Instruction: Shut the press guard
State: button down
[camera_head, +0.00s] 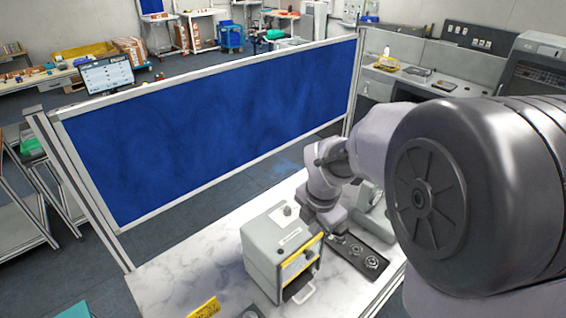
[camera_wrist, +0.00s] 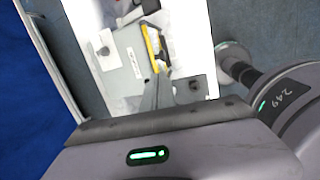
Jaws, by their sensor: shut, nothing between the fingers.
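The press (camera_head: 268,255) is a light grey box standing on the white marble-look table. Its guard (camera_head: 299,262) shows as a yellow-edged panel on the front-right face, with a pale loop handle low down. I cannot tell how far the guard stands open. My gripper (camera_head: 328,232) is just right of the press top, close to the yellow edge; its fingertips are hard to make out there. In the wrist view my shut, empty fingers (camera_wrist: 158,85) point at the press (camera_wrist: 125,60), beside the yellow guard edge (camera_wrist: 152,45). I cannot tell whether they touch it.
A dark panel with round controls (camera_head: 365,256) lies on the table right of the press. A blue partition screen (camera_head: 210,120) stands along the table's far side. A yellow sign (camera_head: 205,309) is at the front edge. The tabletop left of the press is clear.

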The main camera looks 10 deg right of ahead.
send_near(311, 254)
jog(key=x, duration=0.5)
jog(key=shift+s+f, duration=0.1)
jog(key=shift+f, duration=0.3)
jog(key=shift+w+f, duration=0.3)
jog(key=shift+f, duration=0.3)
jog(key=shift+s+b, duration=0.1)
jog(key=shift+b, duration=0.2)
